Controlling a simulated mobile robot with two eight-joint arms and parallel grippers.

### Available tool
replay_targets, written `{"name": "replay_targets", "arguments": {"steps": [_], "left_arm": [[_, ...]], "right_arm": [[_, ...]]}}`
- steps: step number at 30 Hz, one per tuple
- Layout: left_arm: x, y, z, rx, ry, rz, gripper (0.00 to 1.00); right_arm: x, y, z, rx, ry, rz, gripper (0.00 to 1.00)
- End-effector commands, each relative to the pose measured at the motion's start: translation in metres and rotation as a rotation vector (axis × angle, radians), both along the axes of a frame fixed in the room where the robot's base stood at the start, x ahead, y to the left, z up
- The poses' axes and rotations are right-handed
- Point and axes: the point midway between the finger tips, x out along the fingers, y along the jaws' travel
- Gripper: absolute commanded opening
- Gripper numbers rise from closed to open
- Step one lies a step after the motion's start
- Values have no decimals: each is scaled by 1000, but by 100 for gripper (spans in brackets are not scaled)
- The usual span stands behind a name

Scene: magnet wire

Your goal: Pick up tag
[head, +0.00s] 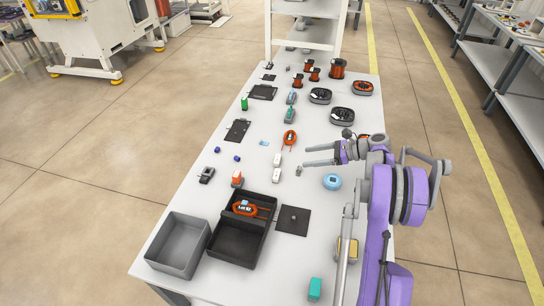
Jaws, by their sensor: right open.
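A small flat light-blue piece (264,143), which may be the tag, lies on the white table (215,180) left of the middle. It is too small to read. My right gripper (306,156) reaches in from the right with its two fingers apart and pointing left. Nothing shows between them. The light-blue piece is a short way beyond the fingertips to the left, apart from them. My left gripper is not in view.
A grey bin (178,243) and a black tray (236,240) with an orange item stand at the near left. A round blue item (332,181) sits below the right gripper. An orange tool (290,139) stands near its fingertips. Copper spools (337,69) stand at the far end.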

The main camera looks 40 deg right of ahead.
Motion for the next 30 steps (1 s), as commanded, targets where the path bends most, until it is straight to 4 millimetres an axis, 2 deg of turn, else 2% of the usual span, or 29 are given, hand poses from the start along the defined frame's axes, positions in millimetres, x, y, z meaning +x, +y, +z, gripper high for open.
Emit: {"name": "replay_targets", "arguments": {"steps": [4, 12, 19, 27, 30], "left_arm": [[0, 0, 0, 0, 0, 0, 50], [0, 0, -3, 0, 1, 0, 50], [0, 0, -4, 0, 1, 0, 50], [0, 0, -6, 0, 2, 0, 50], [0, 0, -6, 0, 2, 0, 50]], "right_arm": [[6, 2, -5, 0, 0, 2, 78], [34, 27, -20, 0, 0, 3, 78], [48, 38, -27, 1, 0, 2, 78], [76, 59, -40, 0, 0, 2, 78], [78, 61, -42, 0, 0, 0, 78]]}}
